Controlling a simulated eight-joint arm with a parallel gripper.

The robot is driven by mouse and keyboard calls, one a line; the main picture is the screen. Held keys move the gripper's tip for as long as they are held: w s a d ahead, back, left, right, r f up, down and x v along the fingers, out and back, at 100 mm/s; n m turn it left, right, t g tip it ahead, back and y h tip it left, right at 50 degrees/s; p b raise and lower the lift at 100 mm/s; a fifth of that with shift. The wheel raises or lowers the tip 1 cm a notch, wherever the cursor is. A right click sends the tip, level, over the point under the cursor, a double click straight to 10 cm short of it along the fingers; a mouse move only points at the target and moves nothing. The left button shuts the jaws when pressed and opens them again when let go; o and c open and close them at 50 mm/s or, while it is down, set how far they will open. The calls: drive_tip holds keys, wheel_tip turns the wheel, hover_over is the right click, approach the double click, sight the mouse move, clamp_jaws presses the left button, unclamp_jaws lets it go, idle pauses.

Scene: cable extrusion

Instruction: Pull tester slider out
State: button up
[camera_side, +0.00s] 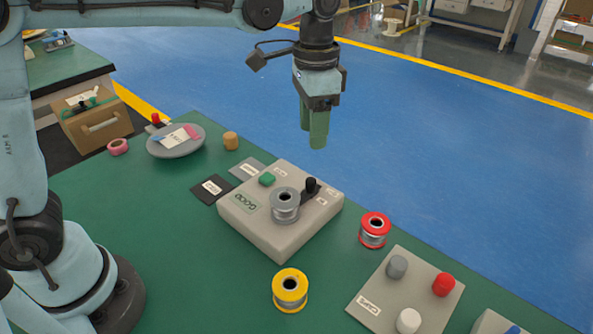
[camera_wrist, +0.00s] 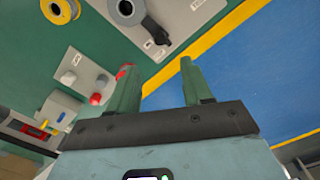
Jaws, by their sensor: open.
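The tester (camera_side: 280,228) is a beige box on the green table, with a green button (camera_side: 267,179) and a "GOOD" label on top. Its slider, a black knob (camera_side: 310,185), stands at the back right of the top, just behind a grey spool (camera_side: 285,205) that sits on the box. In the wrist view the tester (camera_wrist: 190,14) is at the top, with the slider's dark part (camera_wrist: 178,27) beside the grey spool (camera_wrist: 128,9). My gripper (camera_side: 313,132) points down with green fingers, open and empty, above and behind the tester. It also shows in the wrist view (camera_wrist: 158,75).
A red spool (camera_side: 375,230) stands right of the tester and a yellow spool (camera_side: 290,290) in front. A caps board (camera_side: 405,290) with grey, red and white caps lies front right. A grey plate (camera_side: 176,141) and a wooden cylinder (camera_side: 230,140) are at left.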

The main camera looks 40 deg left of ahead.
sight(311, 180)
wheel_tip(311, 180, down, 12)
idle(0.6)
clamp_jaws()
idle(0.3)
